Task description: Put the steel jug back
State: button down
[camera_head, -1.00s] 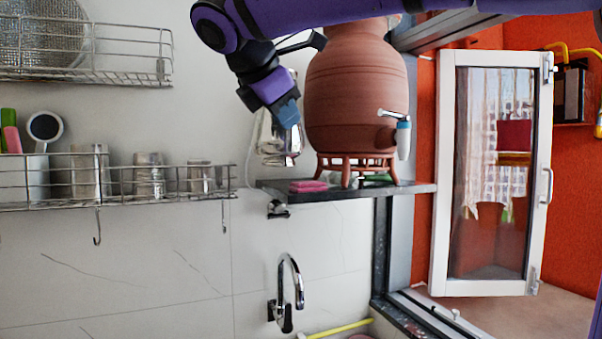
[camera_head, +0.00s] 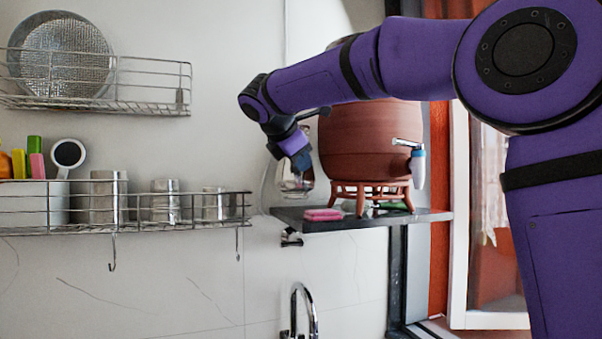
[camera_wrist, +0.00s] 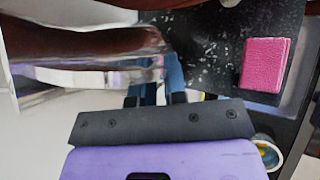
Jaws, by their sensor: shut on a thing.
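The shiny steel jug (camera_head: 293,186) is in my gripper (camera_head: 299,160), just left of the clay waterpot. The gripper's blue fingers are shut on the jug, which is partly hidden by them. In the wrist view the jug (camera_wrist: 90,75) fills the upper left, with the fingers (camera_wrist: 168,82) at its right side. The large brown clay waterpot (camera_head: 368,140) stands on a reddish stand (camera_head: 372,190) on the dark stone shelf (camera_head: 330,224). The jug is near the shelf's left end; I cannot tell if it touches the shelf.
A pink sponge (camera_head: 323,215) lies on the shelf's front left and shows in the wrist view (camera_wrist: 265,64). A wire rack (camera_head: 130,225) with steel cups is on the wall at left. A small tap (camera_head: 417,165) juts from the pot. A faucet (camera_head: 300,300) is below.

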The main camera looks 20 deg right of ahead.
jog(key=shift+f, duration=1.5)
jog(key=c, duration=1.2)
grip_release()
jog(key=shift+o, duration=0.2)
